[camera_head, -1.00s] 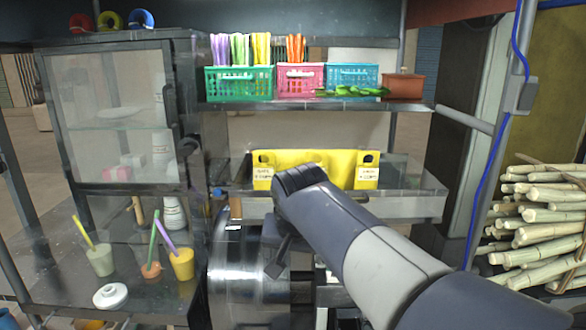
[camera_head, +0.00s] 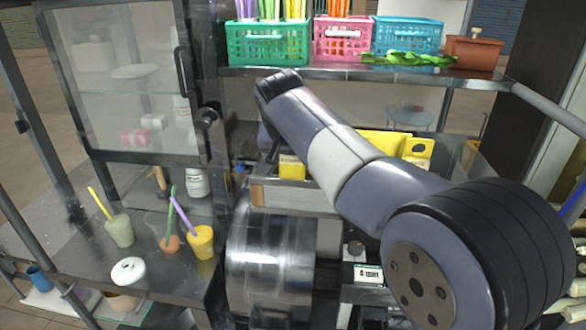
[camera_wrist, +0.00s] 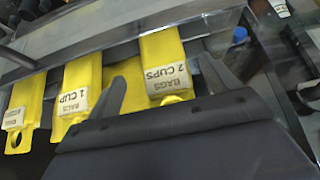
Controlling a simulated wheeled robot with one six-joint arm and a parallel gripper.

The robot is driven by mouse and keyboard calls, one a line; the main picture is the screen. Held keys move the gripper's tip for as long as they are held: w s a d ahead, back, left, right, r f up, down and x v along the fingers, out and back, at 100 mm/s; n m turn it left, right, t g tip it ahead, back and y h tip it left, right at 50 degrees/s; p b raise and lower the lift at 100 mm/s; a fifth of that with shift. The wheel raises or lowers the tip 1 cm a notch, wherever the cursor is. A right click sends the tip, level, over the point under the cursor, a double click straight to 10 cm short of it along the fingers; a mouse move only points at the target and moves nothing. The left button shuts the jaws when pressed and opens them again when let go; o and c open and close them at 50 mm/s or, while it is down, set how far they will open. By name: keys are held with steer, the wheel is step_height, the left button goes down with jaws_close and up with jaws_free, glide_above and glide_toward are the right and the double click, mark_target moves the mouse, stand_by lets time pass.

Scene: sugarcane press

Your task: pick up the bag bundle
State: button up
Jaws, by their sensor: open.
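Yellow bag bundles with white labels hang side by side in the wrist view. The bundle labelled "BAGS 2 CUPS" (camera_wrist: 164,48) is between the fingers of my gripper (camera_wrist: 162,66), which is open and holds nothing. The bundle labelled "BAGS 1 CUP" (camera_wrist: 80,82) is just left of the left finger. A third labelled bundle (camera_wrist: 22,105) is at the far left. In the head view the yellow bundles (camera_head: 418,148) show in part in the metal tray (camera_head: 300,197). My arm covers much of them there, and my fingertips are hidden.
A shelf above holds a green basket (camera_head: 268,44), a pink basket (camera_head: 342,38), a blue basket (camera_head: 407,36) and a brown pot (camera_head: 472,52). A glass cabinet (camera_head: 120,80) stands left. Cups with straws stand on the left counter. A metal drum (camera_head: 268,262) is below the tray.

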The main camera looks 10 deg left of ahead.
mark_target(291, 164)
steer(key=p+x, duration=0.1)
steer(key=x, duration=0.4)
steer(key=shift+a+f+p, duration=0.1)
steer(key=shift+a+p, duration=0.05)
steer(key=shift+p, duration=0.25)
steer(key=c, duration=1.1)
steer(key=shift+c, duration=0.6)
